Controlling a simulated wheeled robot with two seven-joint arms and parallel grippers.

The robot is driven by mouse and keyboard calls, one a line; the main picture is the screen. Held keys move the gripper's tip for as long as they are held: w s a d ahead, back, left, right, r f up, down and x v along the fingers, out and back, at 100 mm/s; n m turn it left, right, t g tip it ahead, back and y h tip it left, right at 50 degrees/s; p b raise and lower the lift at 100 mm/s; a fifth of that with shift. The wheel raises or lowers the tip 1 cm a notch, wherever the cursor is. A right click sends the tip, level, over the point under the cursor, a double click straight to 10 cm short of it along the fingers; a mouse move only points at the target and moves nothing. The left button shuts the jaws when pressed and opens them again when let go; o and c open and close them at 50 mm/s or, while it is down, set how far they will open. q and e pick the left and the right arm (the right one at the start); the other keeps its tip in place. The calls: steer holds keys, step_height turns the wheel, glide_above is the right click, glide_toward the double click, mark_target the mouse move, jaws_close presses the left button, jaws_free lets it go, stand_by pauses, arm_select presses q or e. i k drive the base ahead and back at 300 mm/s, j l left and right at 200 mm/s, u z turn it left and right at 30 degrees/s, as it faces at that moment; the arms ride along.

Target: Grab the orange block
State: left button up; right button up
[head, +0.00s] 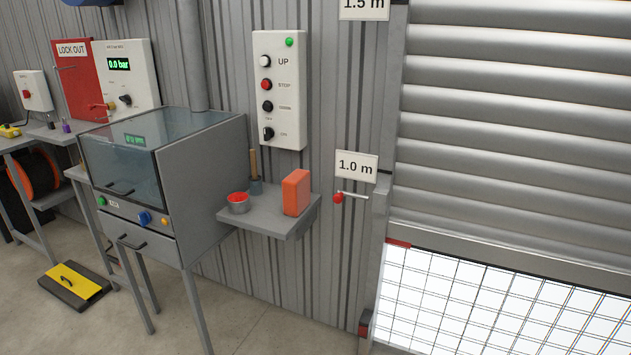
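The orange block (296,192) stands upright on a small grey wall shelf (262,220), near the shelf's right end. It is a plain box with nothing touching it from above. Neither of my grippers shows in the head view.
A red-knobbed lever (338,197) juts out right of the shelf, near a roller shutter (510,130).

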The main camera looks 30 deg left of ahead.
mark_target(296, 187)
steer(key=i, duration=1)
steer(key=u, duration=0.25)
